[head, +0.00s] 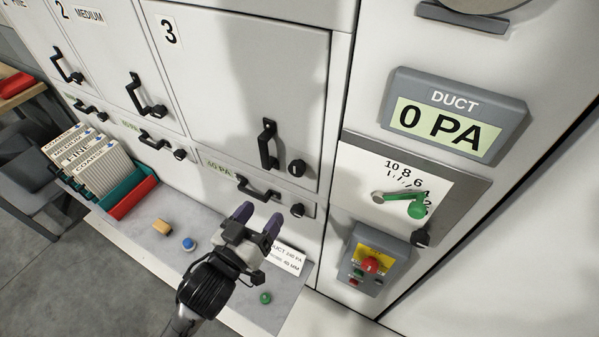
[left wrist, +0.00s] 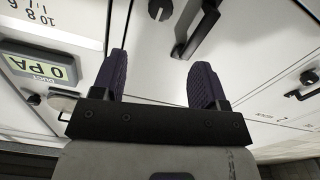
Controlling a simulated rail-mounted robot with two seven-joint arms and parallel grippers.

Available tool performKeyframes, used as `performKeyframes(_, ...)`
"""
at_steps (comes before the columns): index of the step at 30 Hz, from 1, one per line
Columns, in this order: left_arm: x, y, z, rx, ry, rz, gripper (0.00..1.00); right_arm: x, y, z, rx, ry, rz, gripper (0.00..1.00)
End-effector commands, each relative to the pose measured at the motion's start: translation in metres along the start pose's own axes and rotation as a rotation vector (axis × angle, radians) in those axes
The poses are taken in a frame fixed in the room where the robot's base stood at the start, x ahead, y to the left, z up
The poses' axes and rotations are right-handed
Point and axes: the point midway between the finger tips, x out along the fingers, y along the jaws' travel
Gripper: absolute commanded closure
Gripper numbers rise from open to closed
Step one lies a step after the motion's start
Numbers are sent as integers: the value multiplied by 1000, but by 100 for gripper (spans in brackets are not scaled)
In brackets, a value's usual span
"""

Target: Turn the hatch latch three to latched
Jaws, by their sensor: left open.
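Hatch three (head: 240,90) is a large light-grey door marked 3, and it looks closed. Its black handle (head: 266,145) stands near its right edge. The dark round latch knob (head: 297,167) sits just right of the handle; its setting is too small to read. My left gripper (head: 258,217) is open and empty, below the hatch and in front of the small drawer beneath it, apart from the latch. In the left wrist view the open fingers (left wrist: 160,72) show with a dark knob (left wrist: 160,9) and a black handle (left wrist: 203,25) beyond them. My right gripper is out of view.
A drawer handle (head: 258,188) and a second knob (head: 297,210) sit below the hatch. Right are the duct display (head: 451,118) reading 0 PA, a green-tipped lever (head: 415,207) and a red button (head: 371,264). The ledge holds a filter rack, small blocks and a card (head: 288,257).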

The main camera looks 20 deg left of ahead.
Motion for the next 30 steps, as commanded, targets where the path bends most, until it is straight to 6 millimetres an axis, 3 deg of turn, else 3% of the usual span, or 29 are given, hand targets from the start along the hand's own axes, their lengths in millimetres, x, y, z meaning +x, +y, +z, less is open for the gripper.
performKeyframes(8,26,0,0,-36,3,0,33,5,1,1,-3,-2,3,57)
performKeyframes(21,104,0,2,-35,-1,0,33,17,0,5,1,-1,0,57)
performKeyframes(30,133,0,1,-35,-2,0,33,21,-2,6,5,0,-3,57)
